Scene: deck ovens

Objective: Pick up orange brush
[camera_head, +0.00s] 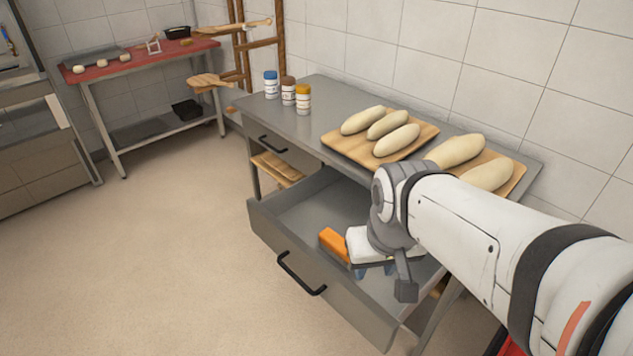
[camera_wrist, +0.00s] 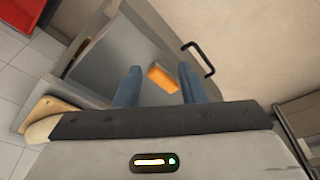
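The orange brush (camera_head: 333,243) lies in the open drawer (camera_head: 262,221) of the grey metal table. It also shows in the wrist view (camera_wrist: 162,77), between and beyond my two blue fingers. My gripper (camera_head: 374,269) is over the drawer, just right of the brush in the head view. My gripper is open in the wrist view (camera_wrist: 160,88), with nothing held between the fingers. The arm hides part of the drawer's right side.
The drawer front has a black handle (camera_head: 300,275). On the tabletop (camera_head: 330,102) stand several jars (camera_head: 288,91) and wooden boards (camera_head: 338,151) with pale loaves (camera_head: 397,140). A red-topped table (camera_head: 140,60) stands at the back left. The floor in front is clear.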

